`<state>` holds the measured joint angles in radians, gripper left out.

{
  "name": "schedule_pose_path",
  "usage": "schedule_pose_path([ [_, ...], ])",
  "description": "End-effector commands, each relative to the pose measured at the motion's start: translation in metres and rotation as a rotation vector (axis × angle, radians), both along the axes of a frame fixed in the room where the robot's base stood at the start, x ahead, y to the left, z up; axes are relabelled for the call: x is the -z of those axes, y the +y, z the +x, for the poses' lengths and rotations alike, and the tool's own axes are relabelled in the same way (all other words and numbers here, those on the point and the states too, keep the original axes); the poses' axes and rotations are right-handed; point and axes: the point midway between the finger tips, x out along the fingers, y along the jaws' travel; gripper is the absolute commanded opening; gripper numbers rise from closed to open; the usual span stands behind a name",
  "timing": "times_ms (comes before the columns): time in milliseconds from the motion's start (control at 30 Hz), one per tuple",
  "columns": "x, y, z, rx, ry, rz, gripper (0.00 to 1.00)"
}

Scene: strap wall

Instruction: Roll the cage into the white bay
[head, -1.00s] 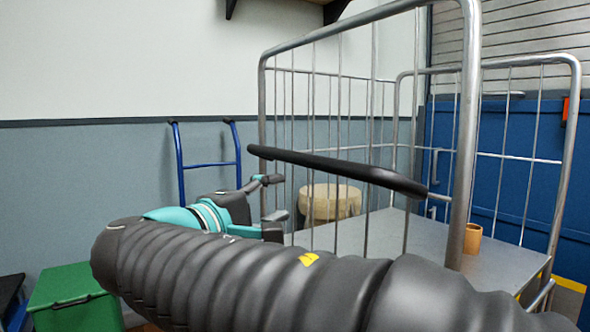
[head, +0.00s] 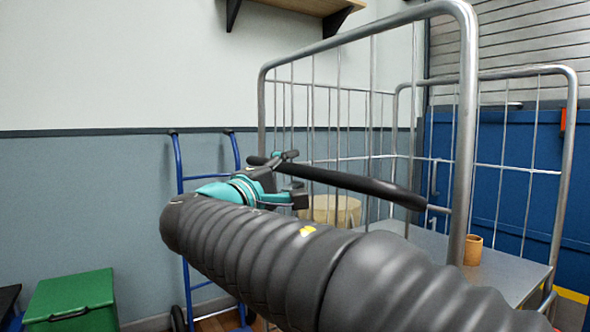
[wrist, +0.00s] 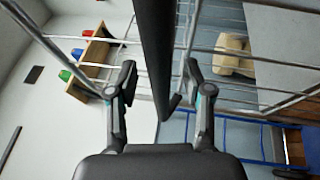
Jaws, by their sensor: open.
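The cage is a grey metal roll cage (head: 467,130) with thin wire sides, a grey deck and a black handle bar (head: 350,180) across its near side. My gripper (head: 291,177) is at the left part of this bar, one finger above it and one below. In the wrist view the bar (wrist: 155,45) runs between the two open fingers of my gripper (wrist: 160,78), with a gap on each side. I cannot make out a white bay in either view.
A wooden shelf (head: 300,5) is above. A blue door (head: 500,190) stands behind the cage.

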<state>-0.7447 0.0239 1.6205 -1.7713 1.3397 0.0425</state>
Motion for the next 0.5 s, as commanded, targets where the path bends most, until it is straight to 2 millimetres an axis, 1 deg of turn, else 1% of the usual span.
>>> schedule_pose_path([
  [100,-0.002,-0.006,0.01,0.001,0.0,0.0,0.51],
  [200,-0.003,-0.009,0.014,0.001,0.0,0.0,0.51],
  [500,-0.003,-0.01,0.015,0.0,0.0,0.0,0.51],
])
